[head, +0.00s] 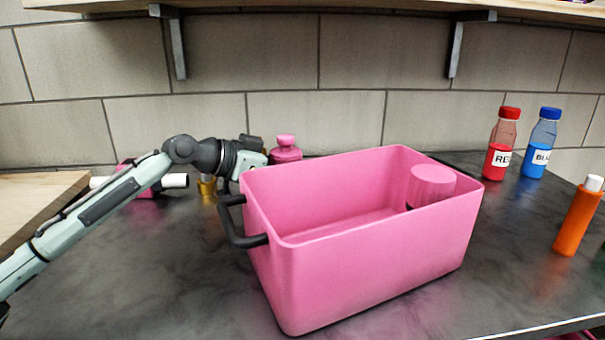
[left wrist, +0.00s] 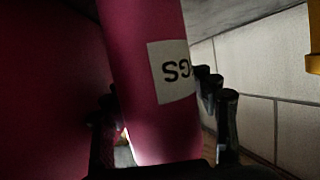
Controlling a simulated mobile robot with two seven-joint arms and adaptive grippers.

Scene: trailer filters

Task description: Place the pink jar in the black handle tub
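The black handle tub (head: 365,265) is a large pink open box with a black handle (head: 240,225) on its left side. A pink jar (head: 285,149) with a knobbed lid stands behind the tub's back left corner, its lower part hidden. My left gripper is behind that corner, its fingers hidden in the head view. In the left wrist view, the fingers (left wrist: 165,115) flank a labelled pink object (left wrist: 140,60), apparently this jar. I cannot tell whether they touch it. My right gripper is out of view.
A pink cylinder (head: 432,186) stands inside the tub at the right. Red (head: 503,142) and blue (head: 541,143) bottles stand back right, an orange bottle (head: 578,215) at far right. A gold-coloured item (head: 207,187) is under my arm. The left front counter is clear.

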